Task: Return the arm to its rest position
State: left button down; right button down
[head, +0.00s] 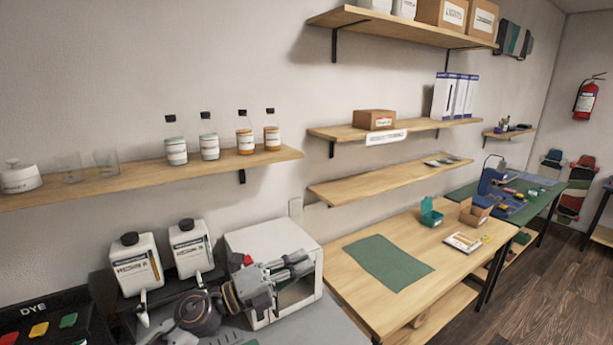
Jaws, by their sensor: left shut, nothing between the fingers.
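My left gripper (305,263) shows in the lower middle of the head view, its arm coming in from the bottom left. Its fingers are shut with nothing between them. It is in front of a white box-shaped unit (262,236) with an open front and hides part of that opening. I cannot tell whether it touches the unit. My right gripper is not in view.
Two white bottles, one (137,265) left of the other (191,248), stand beside the unit. A wooden table (345,285) with a green mat (388,262) is to the right. A wall shelf (110,184) holds several small bottles. Dark floor (545,290) lies right.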

pick_arm(q)
jog(key=w+a+f+n+t+y, duration=0.2)
jog(key=w+a+n+t+y, duration=0.2)
jog(key=a+n+t+y, duration=1.15)
jog(key=s+a+f+n+g+y, duration=0.25)
jog(key=f+n+g, duration=0.25)
jog(key=f+n, duration=0.25)
jog(key=s+a+f+n+g+y, duration=0.2)
jog(key=s+f+n+g, duration=0.1)
jog(key=f+n+g, duration=0.4)
jog(key=s+f+n+g+h, duration=0.1)
jog(key=s+f+g, duration=0.5)
jog(key=s, duration=0.4)
jog(key=s+f+n+g+h, duration=0.1)
jog(key=s+f+g, duration=0.2)
jog(key=s+f, duration=0.65)
jog(key=s+f+g, duration=0.1)
jog(key=s+f, duration=0.2)
jog(key=f, duration=3)
jog(key=s+a+f, duration=0.2)
jog(key=s+f, duration=0.7)
jog(key=s, duration=0.2)
jog(key=s+a+f+g, duration=0.1)
jog(key=s+a+f, duration=0.2)
jog(key=s+f, duration=0.7)
jog(key=shift+s+y, duration=0.3)
jog(key=shift+s, duration=0.35)
